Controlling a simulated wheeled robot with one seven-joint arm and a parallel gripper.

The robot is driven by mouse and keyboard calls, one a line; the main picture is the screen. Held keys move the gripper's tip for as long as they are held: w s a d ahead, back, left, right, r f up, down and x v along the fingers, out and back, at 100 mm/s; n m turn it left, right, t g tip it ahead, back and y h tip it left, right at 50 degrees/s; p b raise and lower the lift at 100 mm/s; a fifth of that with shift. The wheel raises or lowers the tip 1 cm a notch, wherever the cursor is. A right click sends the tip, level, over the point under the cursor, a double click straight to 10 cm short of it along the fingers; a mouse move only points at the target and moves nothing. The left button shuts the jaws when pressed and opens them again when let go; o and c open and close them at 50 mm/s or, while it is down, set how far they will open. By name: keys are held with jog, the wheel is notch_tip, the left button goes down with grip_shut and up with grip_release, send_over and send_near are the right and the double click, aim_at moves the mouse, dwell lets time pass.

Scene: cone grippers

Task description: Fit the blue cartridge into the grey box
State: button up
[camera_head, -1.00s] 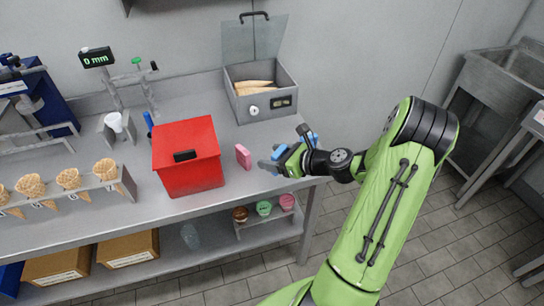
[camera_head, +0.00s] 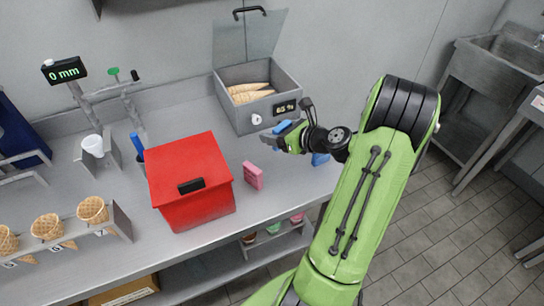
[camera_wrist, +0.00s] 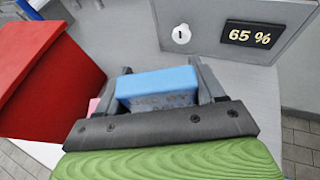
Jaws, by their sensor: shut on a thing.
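The blue cartridge (camera_wrist: 158,84) is clasped between the fingers of my gripper (camera_wrist: 160,92) in the wrist view; faint dark lettering shows on it. In the head view my gripper (camera_head: 283,132) holds the cartridge (camera_head: 284,126) in front of the grey box, apart from it as far as I can tell. The grey box (camera_head: 243,119) stands at the back of the counter with its clear lid (camera_head: 245,40) up and several cones inside. Its front has a round white fitting (camera_wrist: 181,33) and a display (camera_wrist: 253,36) reading 65 %.
A red lidded box (camera_head: 195,200) stands to the left of my gripper. A pink block (camera_head: 253,175) stands between them. Another blue piece (camera_head: 320,158) shows beside my arm near the counter edge. Cones in a rack (camera_head: 118,222) are at front left.

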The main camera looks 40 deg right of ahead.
jog(key=f+b, duration=0.1)
jog(key=f, duration=0.1)
jog(key=f+b, duration=0.1)
jog(key=f, duration=0.5)
jog(key=shift+s+b, duration=0.25)
jog(key=shift+b, duration=0.15)
jog(key=shift+f, duration=0.2)
jog(key=o, duration=0.8)
